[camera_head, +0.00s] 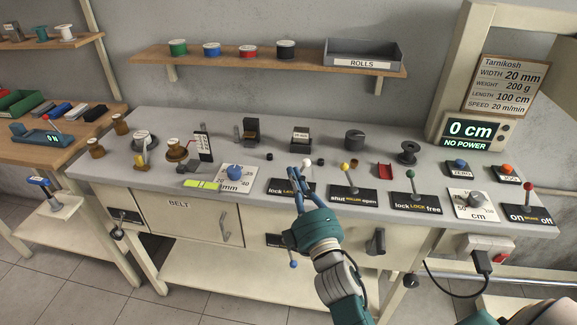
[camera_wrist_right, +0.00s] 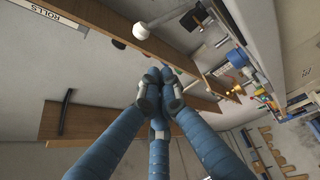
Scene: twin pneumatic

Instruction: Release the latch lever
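The latch lever has a white ball knob (camera_head: 307,163) and stands at a black label plate (camera_head: 280,187) that reads "lock" and is partly covered by my gripper. In the right wrist view the white knob (camera_wrist_right: 140,31) and its pale rod show just beyond my fingertips. My right gripper (camera_head: 297,172) reaches over the bench front, close to this lever. Its blue fingers come together at the tips in the wrist view (camera_wrist_right: 164,76), with nothing seen between them. I cannot tell whether they touch the lever. My left gripper is not in view.
To the right stand a yellow-knobbed lever (camera_head: 345,166), a green-knobbed lever (camera_head: 410,175) and a red-knobbed lever (camera_head: 527,187). A blue knob (camera_head: 235,171) is to the left. A display (camera_head: 470,132) reads "0 cm, NO POWER". A shelf (camera_head: 230,62) with spools hangs behind.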

